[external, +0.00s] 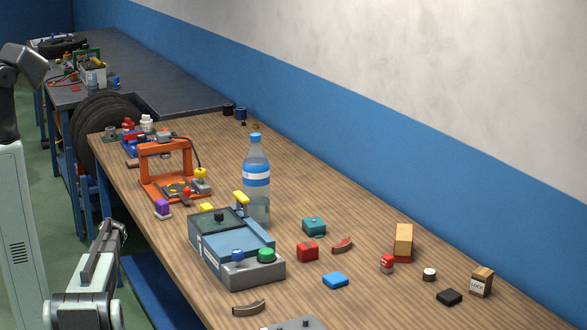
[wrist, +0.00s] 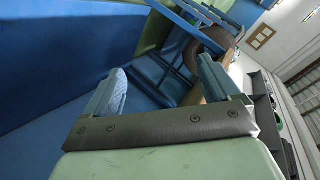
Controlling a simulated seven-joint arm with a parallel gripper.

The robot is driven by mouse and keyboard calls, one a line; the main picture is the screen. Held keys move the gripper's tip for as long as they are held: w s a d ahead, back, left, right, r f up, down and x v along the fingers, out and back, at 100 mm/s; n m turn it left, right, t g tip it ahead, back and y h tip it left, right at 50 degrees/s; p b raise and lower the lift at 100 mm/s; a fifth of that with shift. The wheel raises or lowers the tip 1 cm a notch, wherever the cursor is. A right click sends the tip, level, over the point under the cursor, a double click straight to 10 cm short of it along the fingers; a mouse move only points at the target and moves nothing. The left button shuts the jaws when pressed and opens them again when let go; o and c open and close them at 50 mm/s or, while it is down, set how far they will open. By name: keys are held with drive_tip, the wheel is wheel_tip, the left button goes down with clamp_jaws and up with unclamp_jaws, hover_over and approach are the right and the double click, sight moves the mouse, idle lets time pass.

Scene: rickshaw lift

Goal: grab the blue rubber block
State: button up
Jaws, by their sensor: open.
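A small flat blue block (external: 335,280), which looks like the blue rubber block, lies on the near part of the wooden table (external: 300,312). Nothing touches it. My gripper (wrist: 163,80) shows in the wrist view with its two fingers wide apart and nothing between them. The block is not in the wrist view. In the external view my arm is at the lower left, beside the table's left edge and well to the left of the block. My fingertips are hard to make out there.
A grey-blue box with buttons (external: 235,262) stands left of the block, with a water bottle (external: 256,180) behind it. A red block (external: 307,252), a teal block (external: 314,226) and a curved brown piece (external: 249,308) lie around. Bare table surrounds the blue block.

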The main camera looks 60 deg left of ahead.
drive_tip(key=s+a+r+m+y, duration=0.1)
drive_tip(key=a+r+m+y, duration=0.15)
drive_tip(key=r, duration=1.75)
drive_tip(key=w+d+r+n+t, duration=0.1)
drive_tip(key=w+d+r, duration=0.5)
drive_tip(key=w+r, duration=0.3)
drive_tip(key=w+d+r+n+t, duration=0.1)
drive_tip(key=w+d+r+n, duration=0.1)
drive_tip(key=w+d+r, duration=0.6)
drive_tip(key=w+d+r+n+t, duration=0.2)
drive_tip(key=w+d+r, duration=1.1)
drive_tip(key=w+d, duration=0.3)
drive_tip(key=n+g+h, duration=0.5)
drive_tip(key=n+h, duration=0.5)
drive_tip(key=h, duration=0.4)
hover_over(336, 277)
drive_tip(key=f, duration=2)
drive_tip(key=s+f, duration=0.1)
drive_tip(key=f, duration=0.9)
drive_tip(key=shift+f, duration=0.25)
drive_tip(key=shift+w+f, duration=0.25)
drive_tip(key=shift+f, duration=1.2)
drive_tip(key=shift+w+f, duration=0.2)
drive_tip(key=shift+f, duration=1.25)
